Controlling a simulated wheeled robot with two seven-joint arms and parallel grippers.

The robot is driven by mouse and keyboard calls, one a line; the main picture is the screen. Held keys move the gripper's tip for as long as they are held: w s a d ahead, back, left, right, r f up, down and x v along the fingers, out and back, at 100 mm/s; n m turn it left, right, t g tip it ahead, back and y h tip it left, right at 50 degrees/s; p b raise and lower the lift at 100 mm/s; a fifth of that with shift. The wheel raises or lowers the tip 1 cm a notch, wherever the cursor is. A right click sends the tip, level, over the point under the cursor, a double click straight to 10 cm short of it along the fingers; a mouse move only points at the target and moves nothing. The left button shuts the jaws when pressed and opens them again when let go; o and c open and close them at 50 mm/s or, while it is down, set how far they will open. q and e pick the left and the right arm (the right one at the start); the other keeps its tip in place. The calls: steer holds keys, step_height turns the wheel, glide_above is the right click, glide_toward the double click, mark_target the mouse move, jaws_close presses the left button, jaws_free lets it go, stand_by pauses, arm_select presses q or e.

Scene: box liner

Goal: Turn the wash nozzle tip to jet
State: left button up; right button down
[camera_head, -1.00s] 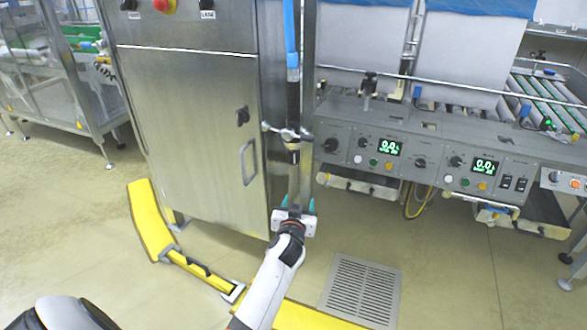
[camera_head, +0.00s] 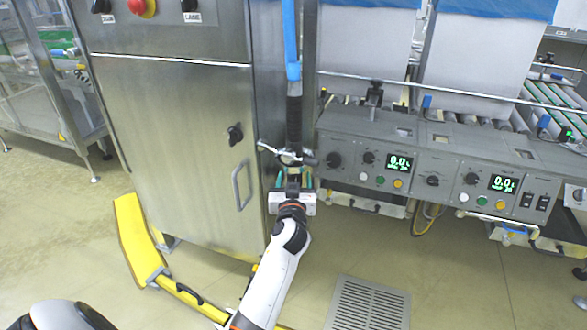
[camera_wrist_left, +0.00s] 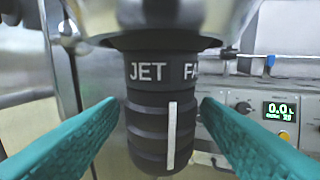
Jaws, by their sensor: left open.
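The wash nozzle tip (camera_wrist_left: 150,130) is a dark, ribbed cylinder hanging upright in the left wrist view. It bears a white vertical line (camera_wrist_left: 171,136). The collar above is lettered JET (camera_wrist_left: 147,71) and, to the right, a cut-off word starting "FA". My left gripper (camera_head: 292,182) is open, with teal fingers on both sides of the tip; a gap shows on the left, and contact on the right is unclear. My right gripper is not in view.
The blue hose (camera_head: 291,40) drops to the nozzle valve (camera_head: 287,154) beside a steel cabinet (camera_head: 175,150) with a handle. A control panel (camera_head: 440,165) with dials and green displays lies to the right. A yellow floor barrier (camera_head: 140,235) and floor grate (camera_head: 368,304) are below.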

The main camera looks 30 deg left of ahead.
arm_select(q)
steer(key=shift+w+a, duration=0.2)
steer(key=shift+w, duration=0.2)
steer(key=shift+r, duration=0.1)
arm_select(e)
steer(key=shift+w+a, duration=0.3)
